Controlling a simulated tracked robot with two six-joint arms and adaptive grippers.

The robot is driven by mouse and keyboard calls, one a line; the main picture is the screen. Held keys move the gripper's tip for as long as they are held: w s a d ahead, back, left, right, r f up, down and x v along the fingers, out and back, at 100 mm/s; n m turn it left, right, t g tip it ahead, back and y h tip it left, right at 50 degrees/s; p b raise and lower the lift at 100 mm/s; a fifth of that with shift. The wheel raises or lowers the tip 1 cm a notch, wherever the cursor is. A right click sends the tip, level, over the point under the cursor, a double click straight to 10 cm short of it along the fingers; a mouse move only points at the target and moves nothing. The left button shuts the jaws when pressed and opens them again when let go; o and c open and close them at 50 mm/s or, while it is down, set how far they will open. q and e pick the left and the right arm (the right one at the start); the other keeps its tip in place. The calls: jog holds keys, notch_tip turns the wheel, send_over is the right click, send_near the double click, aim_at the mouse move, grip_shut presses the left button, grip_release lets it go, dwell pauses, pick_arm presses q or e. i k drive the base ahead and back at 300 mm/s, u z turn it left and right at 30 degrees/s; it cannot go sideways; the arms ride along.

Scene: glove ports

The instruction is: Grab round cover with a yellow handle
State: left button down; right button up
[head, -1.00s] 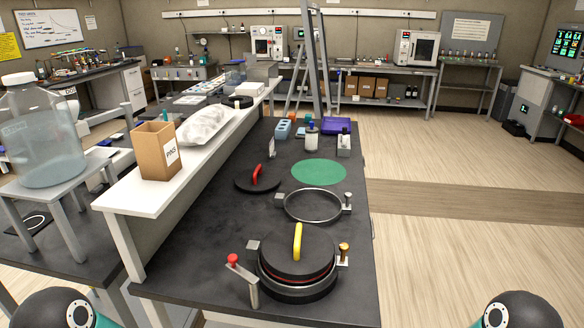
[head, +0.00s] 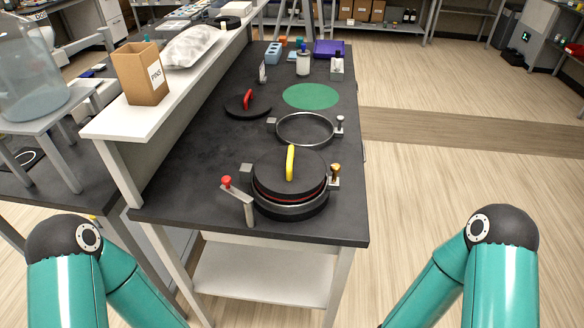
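The round black cover (head: 270,178) with an upright yellow handle (head: 290,163) sits on a metal ring port (head: 292,211) near the front of the dark bench. A red line shows under the cover's edge. A lever with a red knob (head: 227,182) stands at the port's left, and a brass-coloured knob (head: 336,169) is at its right. Neither gripper is in the picture.
Behind the cover are an open metal ring (head: 306,129), a black cover with a red handle (head: 247,104) and a green disc (head: 311,96). A white raised shelf (head: 120,122) with a cardboard box (head: 143,80) runs along the left. Floor right of the bench is clear.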

aim_at(291, 170)
jog(key=z, duration=1.25)
jog(key=i, duration=0.15)
jog(key=u, duration=2.9)
jog(key=k, duration=1.9)
jog(key=z, duration=0.9)
jog(key=i, duration=1)
jog(key=u, duration=0.1)
